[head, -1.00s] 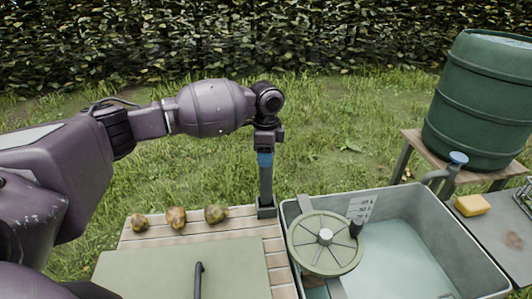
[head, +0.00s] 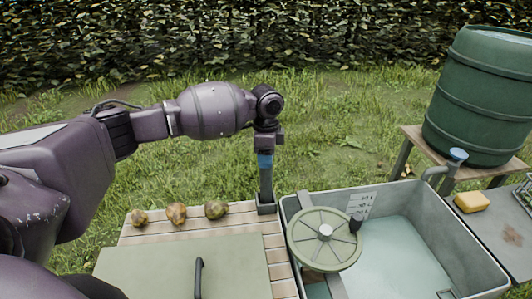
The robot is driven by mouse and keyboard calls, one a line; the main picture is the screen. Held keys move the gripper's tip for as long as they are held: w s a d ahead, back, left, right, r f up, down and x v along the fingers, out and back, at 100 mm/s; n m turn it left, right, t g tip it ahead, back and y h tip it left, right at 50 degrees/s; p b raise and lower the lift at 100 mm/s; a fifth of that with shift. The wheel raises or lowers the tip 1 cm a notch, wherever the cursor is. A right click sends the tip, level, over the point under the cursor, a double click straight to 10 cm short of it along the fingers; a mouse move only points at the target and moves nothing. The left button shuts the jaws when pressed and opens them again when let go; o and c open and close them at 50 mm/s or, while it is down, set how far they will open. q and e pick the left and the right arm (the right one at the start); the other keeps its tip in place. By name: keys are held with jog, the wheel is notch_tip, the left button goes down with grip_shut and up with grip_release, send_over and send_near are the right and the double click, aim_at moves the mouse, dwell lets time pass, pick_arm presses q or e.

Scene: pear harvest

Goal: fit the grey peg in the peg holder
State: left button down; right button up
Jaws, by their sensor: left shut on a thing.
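My left gripper (head: 265,152) points straight down at the far right corner of the slatted table. It is shut on the upper end of the grey peg (head: 266,182), just around a blue band. The peg stands upright, its lower end inside the dark square peg holder (head: 267,209). The holder's wall hides the peg's bottom, so I cannot tell whether it is fully seated. My right gripper is not in view.
Three brownish pears (head: 176,214) lie left of the holder on the slatted table (head: 245,220). A green-grey panel (head: 150,270) with a dark handle is in front. The grey water basin (head: 445,240), with a spoked wheel (head: 325,238), stands close on the right. A green barrel (head: 480,95) stands behind.

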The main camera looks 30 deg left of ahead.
pick_arm(q)
jog(key=shift+f, duration=0.1)
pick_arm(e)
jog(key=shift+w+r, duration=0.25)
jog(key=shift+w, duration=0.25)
pick_arm(q)
jog(key=shift+f, duration=0.4)
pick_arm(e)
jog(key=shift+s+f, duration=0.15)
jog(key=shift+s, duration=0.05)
pick_arm(q)
jog(key=shift+f, duration=0.4)
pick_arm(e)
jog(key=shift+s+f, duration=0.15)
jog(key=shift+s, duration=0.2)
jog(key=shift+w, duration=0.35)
pick_arm(q)
jog(key=shift+f, duration=0.15)
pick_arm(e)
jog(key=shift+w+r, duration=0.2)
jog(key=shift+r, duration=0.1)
pick_arm(q)
jog(key=shift+f, duration=0.25)
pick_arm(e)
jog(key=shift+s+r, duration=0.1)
pick_arm(q)
jog(key=shift+f, duration=0.1)
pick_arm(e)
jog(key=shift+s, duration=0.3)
